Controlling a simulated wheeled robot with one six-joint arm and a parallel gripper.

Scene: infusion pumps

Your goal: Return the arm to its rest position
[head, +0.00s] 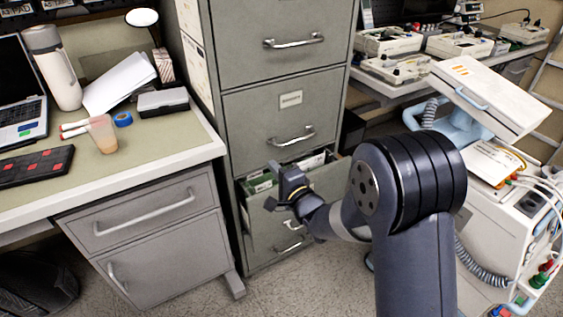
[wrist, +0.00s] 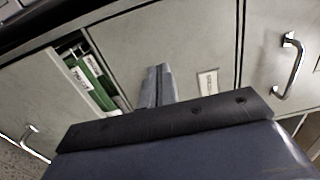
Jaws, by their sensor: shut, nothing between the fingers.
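My arm reaches forward in the head view, and my gripper (head: 282,172) is in front of the filing cabinet (head: 262,75), at the height of its partly open drawer. The fingers are shut with nothing between them; in the wrist view my gripper (wrist: 158,72) points at the grey cabinet front. The open drawer (head: 254,219) holds green hanging files, which also show in the wrist view (wrist: 92,72). My arm hides part of the drawer. I cannot tell whether the gripper touches it.
A desk (head: 158,157) with a laptop, bottle, cup and papers stands at the left. A medical cart (head: 500,225) with a tilted panel (head: 490,95) and hoses stands close to the right of my arm. Several devices sit on a bench (head: 375,90) behind.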

